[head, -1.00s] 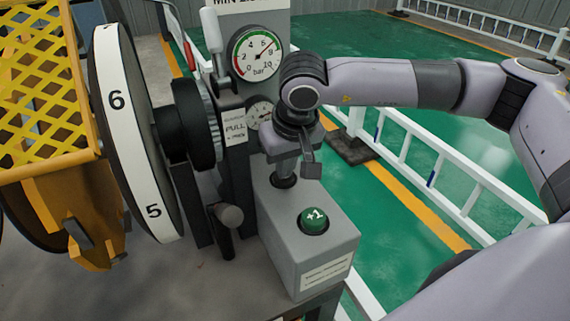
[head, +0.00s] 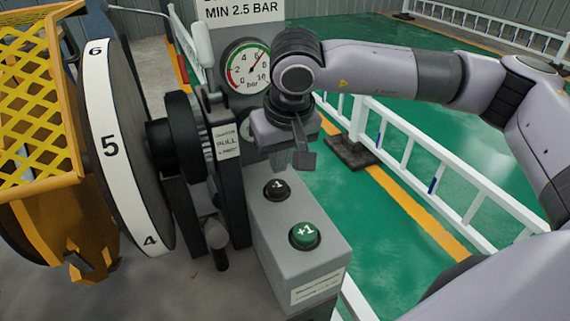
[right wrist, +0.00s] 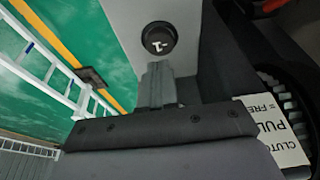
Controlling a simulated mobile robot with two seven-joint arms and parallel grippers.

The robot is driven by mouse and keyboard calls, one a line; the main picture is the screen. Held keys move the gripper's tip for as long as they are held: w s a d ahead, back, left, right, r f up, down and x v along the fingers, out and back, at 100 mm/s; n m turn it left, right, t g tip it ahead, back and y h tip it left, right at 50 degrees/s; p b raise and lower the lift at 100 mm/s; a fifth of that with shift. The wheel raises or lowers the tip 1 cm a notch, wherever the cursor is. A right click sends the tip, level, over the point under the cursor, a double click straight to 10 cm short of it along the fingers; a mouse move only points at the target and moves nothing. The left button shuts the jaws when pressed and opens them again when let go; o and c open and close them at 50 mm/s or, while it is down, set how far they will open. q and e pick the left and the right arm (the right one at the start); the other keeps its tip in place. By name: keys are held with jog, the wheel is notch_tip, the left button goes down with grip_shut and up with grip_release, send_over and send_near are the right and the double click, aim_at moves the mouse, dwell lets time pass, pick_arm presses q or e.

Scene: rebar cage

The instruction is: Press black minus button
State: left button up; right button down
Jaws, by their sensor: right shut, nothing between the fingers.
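The black minus button (head: 277,189), marked -1, sits on top of a grey control box (head: 268,232), behind the green +1 button (head: 305,235). My right gripper (head: 281,164) is shut and empty, pointing down just above and behind the black button. In the right wrist view, the shut fingertips (right wrist: 156,70) are close to the black button (right wrist: 159,40), whose face is uncovered, and a gap seems to show between them. My left gripper is not in view.
A numbered wheel (head: 112,146) shows 6, 5 and 4 at the left, beside a yellow mesh guard (head: 35,100). A pressure gauge (head: 247,65) and a lever (head: 203,48) stand behind the box. A white railing (head: 430,175) runs along the right.

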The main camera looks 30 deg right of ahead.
jog(key=v, duration=0.8)
jog(key=shift+r, duration=0.4)
jog(key=shift+s+a, duration=0.1)
jog(key=shift+a, duration=0.05)
dwell(0.6)
